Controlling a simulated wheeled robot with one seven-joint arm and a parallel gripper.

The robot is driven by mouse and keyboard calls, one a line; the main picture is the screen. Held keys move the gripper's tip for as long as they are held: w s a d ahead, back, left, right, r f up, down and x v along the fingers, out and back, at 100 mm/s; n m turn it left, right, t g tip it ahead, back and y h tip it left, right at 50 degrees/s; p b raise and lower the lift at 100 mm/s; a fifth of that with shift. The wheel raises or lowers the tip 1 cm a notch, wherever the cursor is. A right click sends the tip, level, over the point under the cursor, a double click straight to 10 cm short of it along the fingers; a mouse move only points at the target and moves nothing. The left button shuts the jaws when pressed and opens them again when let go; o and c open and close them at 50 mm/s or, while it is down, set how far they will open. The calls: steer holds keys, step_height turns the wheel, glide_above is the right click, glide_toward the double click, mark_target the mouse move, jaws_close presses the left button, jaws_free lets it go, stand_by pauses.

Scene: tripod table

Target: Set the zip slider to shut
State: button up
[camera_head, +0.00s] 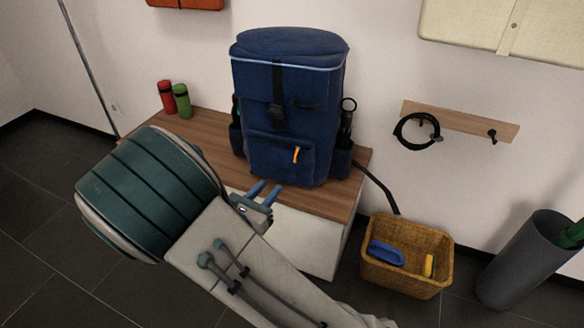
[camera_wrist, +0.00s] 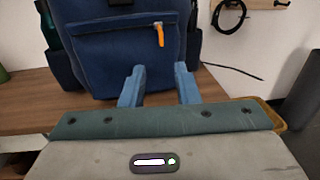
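A blue backpack (camera_head: 285,110) stands upright on the wooden bench top. An orange zip slider pull (camera_head: 296,155) hangs on its front pocket, right of the pocket's middle; it also shows in the wrist view (camera_wrist: 159,35). The pocket's zip line runs across its upper edge; I cannot tell whether the zip is open. My gripper (camera_head: 265,190) is in front of the backpack, below the slider and apart from it. In the wrist view its two blue fingers (camera_wrist: 160,80) stand apart with nothing between them.
Red (camera_head: 166,97) and green (camera_head: 183,101) bottles stand on the bench (camera_head: 215,126) at left. A wicker basket (camera_head: 407,275) with blue and yellow items and a grey bin (camera_head: 525,260) stand at right. A wall rail (camera_head: 465,122) holds a black coil. A black strap hangs off the bench's right side.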

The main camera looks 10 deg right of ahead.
steer(key=b+x, duration=0.3)
steer(key=x, duration=0.9)
steer(key=shift+d+b, duration=0.2)
steer(key=shift+b, duration=0.15)
jaws_close()
steer(key=shift+a, duration=0.1)
